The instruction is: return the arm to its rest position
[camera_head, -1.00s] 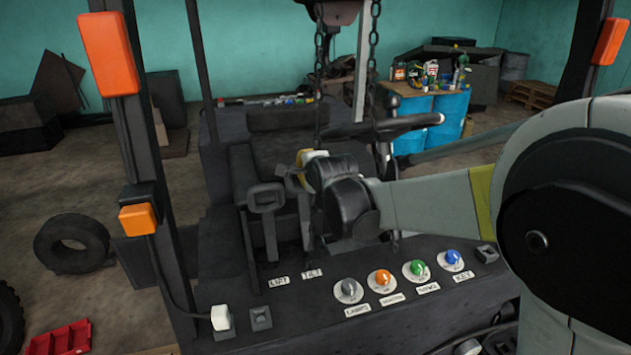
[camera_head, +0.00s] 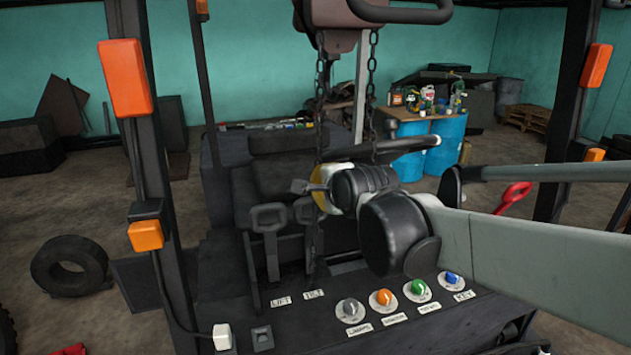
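My arm (camera_head: 560,262) reaches in from the right edge across the forklift's cab. Its grey link ends in black wrist joints (camera_head: 395,235) above the control panel. A white and yellow band (camera_head: 322,188) sits past the wrist. My gripper (camera_head: 300,187) is the small dark end pointing left, above the two levers (camera_head: 268,216). It is seen side-on and small, so I cannot tell whether its fingers are open or shut. No held object shows. The arm covers part of the seat area and the steering wheel.
The dark control panel (camera_head: 300,332) carries several coloured knobs below the wrist. Chains (camera_head: 372,95) hang from a hoist (camera_head: 340,30) close behind the wrist. Forklift posts with orange lamps (camera_head: 123,78) stand left and right. Blue barrels (camera_head: 446,143) stand at the back.

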